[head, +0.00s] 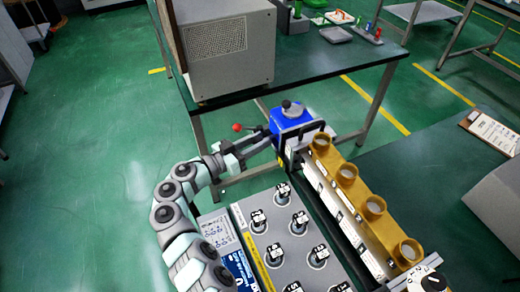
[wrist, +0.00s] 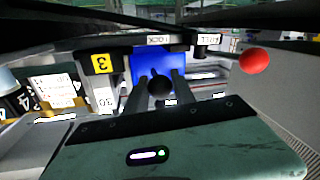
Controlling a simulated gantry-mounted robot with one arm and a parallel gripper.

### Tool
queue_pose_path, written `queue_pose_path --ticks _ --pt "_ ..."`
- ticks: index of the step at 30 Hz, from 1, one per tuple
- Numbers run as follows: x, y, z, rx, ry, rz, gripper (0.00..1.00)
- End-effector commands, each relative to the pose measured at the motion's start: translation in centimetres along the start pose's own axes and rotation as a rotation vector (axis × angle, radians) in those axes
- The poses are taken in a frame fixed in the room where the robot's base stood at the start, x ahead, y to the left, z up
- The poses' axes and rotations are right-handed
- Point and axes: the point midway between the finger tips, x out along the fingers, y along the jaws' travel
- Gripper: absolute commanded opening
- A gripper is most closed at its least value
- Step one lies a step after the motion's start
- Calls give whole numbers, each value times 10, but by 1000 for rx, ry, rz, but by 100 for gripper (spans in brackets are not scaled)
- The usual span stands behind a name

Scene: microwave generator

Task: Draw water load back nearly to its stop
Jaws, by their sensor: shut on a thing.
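The water load is most likely the blue block (head: 292,119) with a dark cap, at the far end of a rail beside a row of gold ports. It also shows as a blue face in the wrist view (wrist: 148,68), straight beyond my fingers. My gripper (head: 270,138) reaches it from the left. In the wrist view my gripper (wrist: 158,92) has its two fingers closed on either side of a round black knob (wrist: 160,85) in front of the blue face. The knob itself is hidden in the head view by the fingers.
A red ball knob (head: 237,127) stands close left of my gripper, also in the wrist view (wrist: 253,60). A gold housing (head: 347,181) with several round ports runs toward the front right. A grey panel (head: 288,236) with several numbered knobs lies in front. A grey cabinet (head: 229,45) stands behind.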

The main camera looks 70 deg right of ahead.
Motion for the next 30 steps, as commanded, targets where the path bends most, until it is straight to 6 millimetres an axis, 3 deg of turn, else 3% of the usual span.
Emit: queue_pose_path --ticks 1,13,14,15,21,30 --pt "0 -5 8 1 -3 -4 0" --pt "1 -7 0 -2 -1 -5 0" --pt "1 -7 0 -2 -1 -4 33" --pt "1 -7 0 -2 -1 -4 36" --pt "1 -7 0 -1 -1 -3 52" --pt "-3 -7 -1 -1 -1 -4 52"
